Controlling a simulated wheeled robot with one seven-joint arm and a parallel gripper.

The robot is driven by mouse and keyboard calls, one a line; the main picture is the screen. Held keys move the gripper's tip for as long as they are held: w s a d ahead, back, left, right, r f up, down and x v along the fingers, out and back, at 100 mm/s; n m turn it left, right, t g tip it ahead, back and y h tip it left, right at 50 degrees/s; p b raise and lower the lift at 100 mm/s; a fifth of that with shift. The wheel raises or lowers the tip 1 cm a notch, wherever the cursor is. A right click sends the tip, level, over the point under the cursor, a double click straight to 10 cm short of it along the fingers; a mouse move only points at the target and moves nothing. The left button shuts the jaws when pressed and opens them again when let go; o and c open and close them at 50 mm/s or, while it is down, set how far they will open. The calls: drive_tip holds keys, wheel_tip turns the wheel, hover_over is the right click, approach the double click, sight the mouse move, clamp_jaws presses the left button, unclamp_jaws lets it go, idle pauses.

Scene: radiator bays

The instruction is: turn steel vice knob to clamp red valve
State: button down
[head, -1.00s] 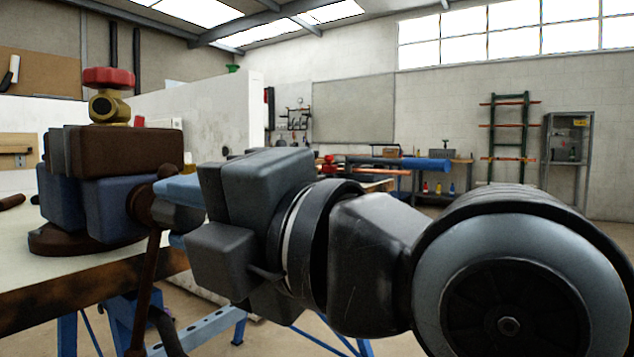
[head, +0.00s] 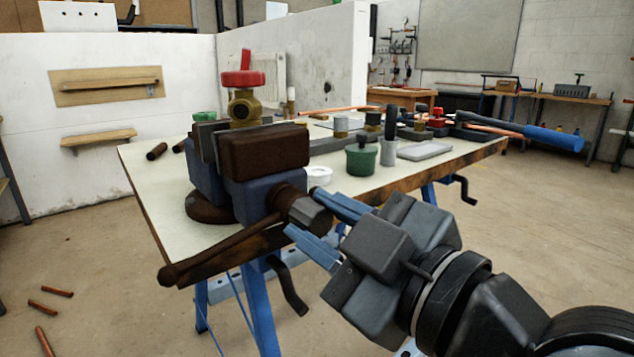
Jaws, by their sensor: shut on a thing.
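The red valve (head: 243,79), a brass body under a red handwheel, stands upright at the jaws of the bench vice (head: 264,148). Whether both jaws touch it cannot be told. The steel vice knob (head: 310,215) is a dark grey faceted end on the vice's rusty screw. A long brown bar handle (head: 205,252) runs from the screw to the lower left. My gripper (head: 325,222) comes from the lower right, its blue fingers shut on the knob, one on each side.
The vice sits at the near left corner of a pale workbench (head: 168,190). A green pot (head: 361,160), a grey tray (head: 424,150) and pipes with blue grips (head: 540,135) lie to its right. Copper offcuts (head: 50,300) lie on the floor at left.

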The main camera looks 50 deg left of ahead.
drive_tip(key=m+p, duration=0.4)
drive_tip(key=shift+d+r+m, duration=0.1)
drive_tip(key=shift+r+m, duration=0.05)
drive_tip(key=shift+m, duration=0.15)
drive_tip(key=m+p, duration=0.3)
drive_tip(key=p, duration=0.1)
drive_tip(key=shift+m, duration=0.3)
drive_tip(key=m+p, duration=0.5)
drive_tip(key=shift+f+m+p, duration=0.3)
drive_tip(key=shift+m+p, duration=0.45)
drive_tip(key=shift+m, duration=0.15)
drive_tip(key=c, duration=1)
unclamp_jaws()
drive_tip(key=shift+o, duration=0.2)
drive_tip(key=shift+r, duration=0.1)
